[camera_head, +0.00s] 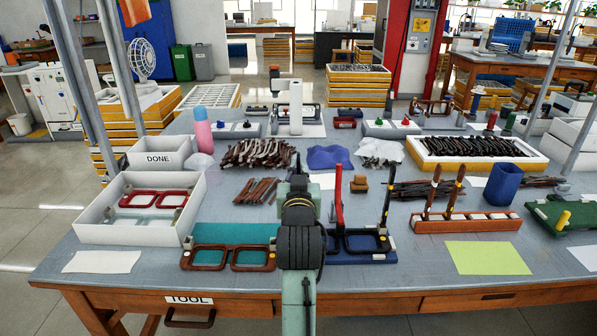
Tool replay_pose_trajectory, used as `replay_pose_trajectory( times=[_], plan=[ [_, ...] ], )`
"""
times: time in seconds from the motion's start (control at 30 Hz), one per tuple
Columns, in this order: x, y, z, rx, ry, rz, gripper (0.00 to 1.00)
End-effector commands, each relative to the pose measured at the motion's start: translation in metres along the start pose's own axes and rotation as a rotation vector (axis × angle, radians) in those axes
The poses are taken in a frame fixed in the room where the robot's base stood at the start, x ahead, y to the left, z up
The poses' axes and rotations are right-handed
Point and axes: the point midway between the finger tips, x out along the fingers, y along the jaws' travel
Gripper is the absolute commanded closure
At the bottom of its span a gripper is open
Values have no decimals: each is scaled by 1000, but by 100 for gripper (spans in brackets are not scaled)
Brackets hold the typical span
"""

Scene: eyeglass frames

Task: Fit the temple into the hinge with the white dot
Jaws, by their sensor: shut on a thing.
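My gripper (298,190) is over the middle of the table, near its front. My own arm hides most of the gripper and its fingertips. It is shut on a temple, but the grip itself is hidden. A red temple (338,195) stands upright just right of the gripper, at the left side of a dark eyeglass frame (366,243) on a blue fixture (380,257). A dark temple (387,205) stands slightly tilted at that frame's right side. A brown frame (230,257) lies on a teal fixture (235,232) left of my arm. I cannot make out the white dot.
A wooden rack (465,222) with two upright temples stands right of the blue fixture. A white tray (97,208) with frames is at the left, beside the DONE box (160,158). Loose temples (258,153) lie behind. A yellow-green sheet (487,258) lies flat at front right.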

Motion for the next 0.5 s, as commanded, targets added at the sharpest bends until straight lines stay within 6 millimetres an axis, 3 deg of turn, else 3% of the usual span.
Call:
replay_pose_trajectory(
  times=[0.5],
  plan=[
    [0, 0, 11, 0, 1, 0, 100]
  ],
)
